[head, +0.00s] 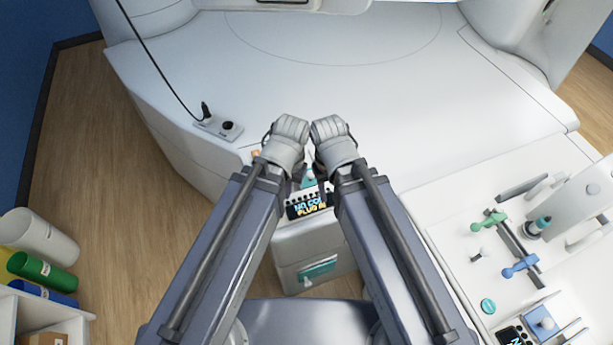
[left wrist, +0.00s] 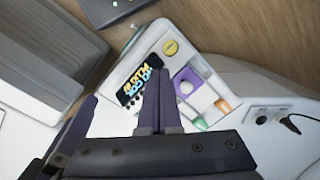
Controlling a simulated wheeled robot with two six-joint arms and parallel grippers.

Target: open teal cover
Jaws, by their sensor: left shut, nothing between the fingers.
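A teal panel with a pale handle (head: 318,268) is on the front face of the white cabinet (head: 290,250). A small teal patch (head: 308,178) shows on the cabinet top between my grippers, mostly hidden by them; I cannot tell its shape. My left gripper (head: 297,181) is over the cabinet top. In the left wrist view its fingers (left wrist: 163,78) are together and empty, beside a black display and a purple square with a white knob (left wrist: 186,87). My right gripper (head: 320,180) is close beside the left one; its fingertips are largely hidden.
A black display (head: 309,205) sits at the cabinet's top front edge. The right counter (head: 460,270) holds green and blue levers, a teal round button and a blue square with a knob. A large white machine bed (head: 370,80) lies behind.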

